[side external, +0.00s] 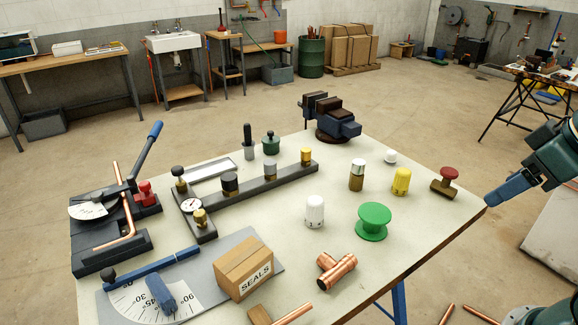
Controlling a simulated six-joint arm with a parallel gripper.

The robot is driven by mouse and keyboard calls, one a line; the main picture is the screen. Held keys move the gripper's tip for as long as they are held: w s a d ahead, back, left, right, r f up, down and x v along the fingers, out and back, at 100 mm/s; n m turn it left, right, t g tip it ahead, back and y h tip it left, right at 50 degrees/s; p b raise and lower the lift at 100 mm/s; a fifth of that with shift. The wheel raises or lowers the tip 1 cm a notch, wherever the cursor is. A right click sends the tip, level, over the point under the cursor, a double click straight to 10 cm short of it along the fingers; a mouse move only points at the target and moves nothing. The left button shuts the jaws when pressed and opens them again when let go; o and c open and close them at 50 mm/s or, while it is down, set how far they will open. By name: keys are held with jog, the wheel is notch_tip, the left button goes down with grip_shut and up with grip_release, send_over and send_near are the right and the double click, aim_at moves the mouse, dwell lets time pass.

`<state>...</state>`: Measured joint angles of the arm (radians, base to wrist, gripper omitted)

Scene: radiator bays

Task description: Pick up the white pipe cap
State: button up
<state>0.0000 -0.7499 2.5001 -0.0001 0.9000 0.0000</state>
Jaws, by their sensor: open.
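A small, low white piece (390,156), which looks like the white pipe cap, sits on the pale tabletop near its back right, behind a yellow knob. A taller white ribbed cylinder (315,211) stands nearer the middle. A brass fitting with a white top (357,175) stands between them. My gripper (505,191) is at the right edge of the picture, by the table's right corner, well apart from the white piece. Its blue end shows, and nothing is seen held in it. Its second finger is hard to make out.
Around the white piece are a yellow knob (401,181), a red-topped brass valve (445,182), a green spool (372,221) and a blue vise (332,118). A dark manifold bar (255,183), a SEALS box (243,269) and copper tee (336,270) lie further left and front. The right tabletop is mostly clear.

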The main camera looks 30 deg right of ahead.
jog(key=w+d+r, duration=0.1)
jog(key=w+r, duration=0.1)
jog(key=w, duration=0.3)
jog(key=w+d+r, duration=0.2)
jog(key=w, duration=0.3)
jog(key=n+g, duration=0.1)
jog(key=n, duration=0.1)
send_over(393, 152)
jog(key=s, duration=0.5)
notch_tip(393, 152, down, 16)
jog(key=shift+s+d+f+y, duration=0.1)
jog(key=shift+d+f+y, duration=0.05)
jog(key=shift+d+y, duration=0.15)
jog(key=shift+f, duration=0.1)
jog(key=shift+x, duration=4.15)
